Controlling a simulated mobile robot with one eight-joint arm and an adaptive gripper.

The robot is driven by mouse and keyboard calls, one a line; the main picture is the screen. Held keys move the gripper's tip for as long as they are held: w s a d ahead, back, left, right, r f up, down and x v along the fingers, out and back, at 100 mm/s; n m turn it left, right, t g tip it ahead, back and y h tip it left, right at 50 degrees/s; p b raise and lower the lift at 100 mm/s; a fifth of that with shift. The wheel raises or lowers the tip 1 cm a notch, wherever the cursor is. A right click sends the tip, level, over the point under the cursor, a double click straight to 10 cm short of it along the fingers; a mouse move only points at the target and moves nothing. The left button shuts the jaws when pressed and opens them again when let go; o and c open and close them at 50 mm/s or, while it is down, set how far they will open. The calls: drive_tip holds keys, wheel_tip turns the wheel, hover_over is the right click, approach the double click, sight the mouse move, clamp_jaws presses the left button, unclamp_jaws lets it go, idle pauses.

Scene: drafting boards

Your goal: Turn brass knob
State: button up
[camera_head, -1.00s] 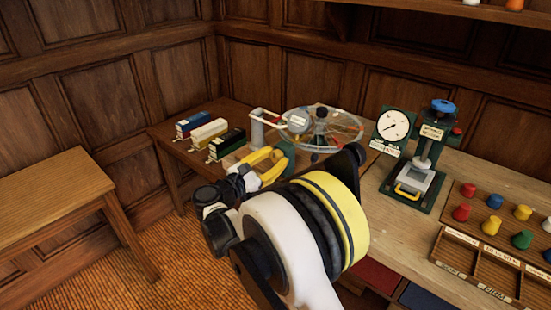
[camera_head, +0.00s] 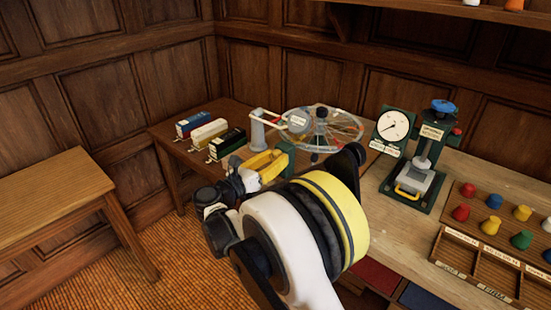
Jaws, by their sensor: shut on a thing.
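My gripper (camera_head: 268,165), with yellow fingers, is at the near left side of the wheel apparatus (camera_head: 321,127), against a small green block (camera_head: 286,154). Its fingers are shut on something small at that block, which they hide. The brass knob cannot be made out apart from the fingers. The wheel has thin coloured spokes, a black hub and a grey post with an arm at its left. My white and yellow arm covers the area in front of the block.
Blue, white and green boxes (camera_head: 227,143) lie left of the wheel. A dial gauge (camera_head: 395,125) and a green press with a blue handwheel (camera_head: 443,106) stand to the right. Coloured pegs and a wooden tray (camera_head: 480,262) are at the far right. A wooden bench (camera_head: 48,180) is at left.

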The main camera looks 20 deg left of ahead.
drive_tip(key=n, duration=0.4)
drive_tip(key=shift+d+n, duration=0.1)
drive_tip(key=shift+n, duration=0.2)
drive_tip(key=n, duration=0.3)
drive_tip(key=shift+n, duration=0.3)
drive_tip(key=n, duration=0.7)
drive_tip(key=shift+r, duration=0.15)
drive_tip(key=n, duration=0.3)
drive_tip(key=shift+n, duration=0.4)
drive_tip(key=n, duration=0.3)
drive_tip(key=shift+n, duration=0.4)
drive_tip(key=n, duration=0.4)
drive_tip(key=shift+r, duration=0.1)
drive_tip(key=shift+n, duration=1.8)
